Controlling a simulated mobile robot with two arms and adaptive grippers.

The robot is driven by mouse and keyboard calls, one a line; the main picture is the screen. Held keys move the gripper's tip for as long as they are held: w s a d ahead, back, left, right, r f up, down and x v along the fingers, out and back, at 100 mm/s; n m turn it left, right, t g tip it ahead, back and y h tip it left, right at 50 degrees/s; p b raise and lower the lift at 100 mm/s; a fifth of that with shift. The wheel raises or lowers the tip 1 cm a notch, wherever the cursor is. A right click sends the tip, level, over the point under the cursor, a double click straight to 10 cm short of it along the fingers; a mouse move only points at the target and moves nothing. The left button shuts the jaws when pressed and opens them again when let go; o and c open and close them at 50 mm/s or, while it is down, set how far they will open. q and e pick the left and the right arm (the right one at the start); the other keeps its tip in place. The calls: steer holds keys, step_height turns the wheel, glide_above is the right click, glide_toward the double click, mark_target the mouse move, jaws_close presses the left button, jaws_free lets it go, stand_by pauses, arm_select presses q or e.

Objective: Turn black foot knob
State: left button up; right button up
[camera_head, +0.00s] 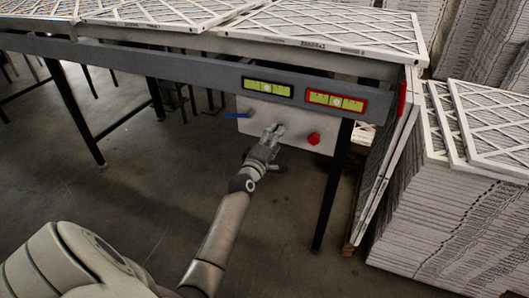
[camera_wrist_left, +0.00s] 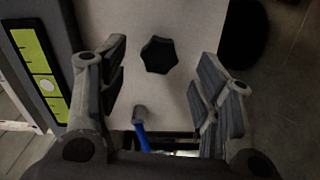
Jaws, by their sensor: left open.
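A black knob (camera_wrist_left: 158,55) with a lobed, six-sided outline sits on a pale panel (camera_wrist_left: 190,20) in the left wrist view. In the head view the panel (camera_head: 305,138) hangs below the table's front beam, and my gripper largely hides the black knob. My left gripper (camera_head: 277,130) is in front of the panel. In the left wrist view its two fingers are spread and empty (camera_wrist_left: 160,75), with the knob framed between them and slightly beyond the tips. I cannot tell any contact. My right gripper is not in view.
A blue handle (camera_head: 236,116) and a red knob (camera_head: 313,138) flank the gripper on the panel. The handle also shows in the left wrist view (camera_wrist_left: 141,133). Two spirit levels (camera_head: 267,88) (camera_head: 337,101) are on the grey beam. A black table leg (camera_head: 330,190) and stacked filters (camera_head: 440,220) stand right.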

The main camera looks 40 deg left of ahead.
arm_select(q)
steer(key=v, duration=0.8)
stand_by(0.4)
